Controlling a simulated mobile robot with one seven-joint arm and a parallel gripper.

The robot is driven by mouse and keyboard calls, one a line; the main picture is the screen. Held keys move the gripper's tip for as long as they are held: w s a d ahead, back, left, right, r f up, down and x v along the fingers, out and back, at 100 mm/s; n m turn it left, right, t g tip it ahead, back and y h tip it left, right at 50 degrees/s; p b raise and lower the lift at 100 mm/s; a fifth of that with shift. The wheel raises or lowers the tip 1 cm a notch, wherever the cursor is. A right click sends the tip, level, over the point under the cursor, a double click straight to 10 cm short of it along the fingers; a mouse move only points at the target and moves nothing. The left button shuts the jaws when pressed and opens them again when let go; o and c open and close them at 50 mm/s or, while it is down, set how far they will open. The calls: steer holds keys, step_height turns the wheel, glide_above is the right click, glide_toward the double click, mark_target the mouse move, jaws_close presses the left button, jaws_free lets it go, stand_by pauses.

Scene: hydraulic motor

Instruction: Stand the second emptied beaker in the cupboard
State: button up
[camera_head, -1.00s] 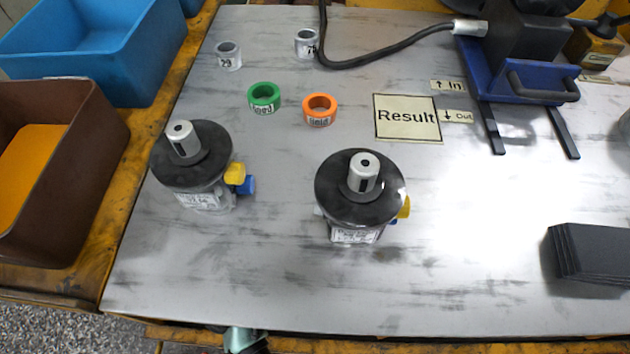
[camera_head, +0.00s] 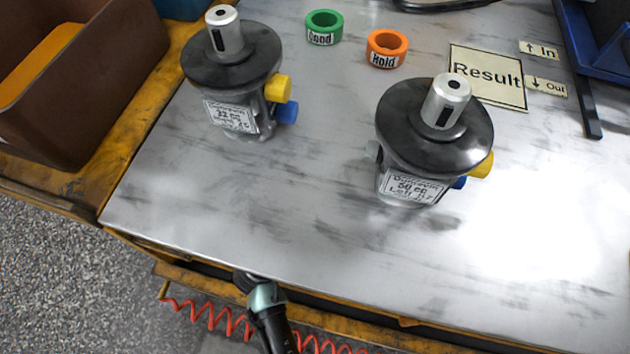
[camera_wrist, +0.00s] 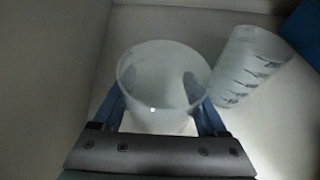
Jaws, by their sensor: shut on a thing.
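In the wrist view, my gripper (camera_wrist: 161,106) has its two blue fingers on either side of a whitish translucent beaker (camera_wrist: 157,72) and is shut on it. I look down at its round open rim, and the beaker appears empty. A second translucent beaker (camera_wrist: 246,68) with dark graduation marks is just to the right and looks tilted in this view. Pale walls and a pale floor of the cupboard (camera_wrist: 55,60) surround both. I cannot tell whether the held beaker touches the floor. The gripper and beakers do not show in the head view.
A blue object (camera_wrist: 305,35) stands at the right edge of the wrist view. In the head view, two motors (camera_head: 232,70) (camera_head: 432,130) stand on the grey bench (camera_head: 300,230). A tool (camera_head: 268,305) and red coiled hose hang at its front edge.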

steer(key=shift+f, duration=0.15)
steer(key=o, duration=1.4)
steer(key=shift+s+a+r, duration=0.1)
steer(key=shift+s+r, duration=0.1)
steer(key=shift+r, duration=0.25)
steer(key=p+v, duration=0.6)
steer(key=v, duration=0.4)
steer(key=shift+s+a+r, duration=0.15)
steer(key=shift+s, duration=0.1)
steer(key=shift+s+a, duration=0.2)
steer(key=shift+s, duration=0.15)
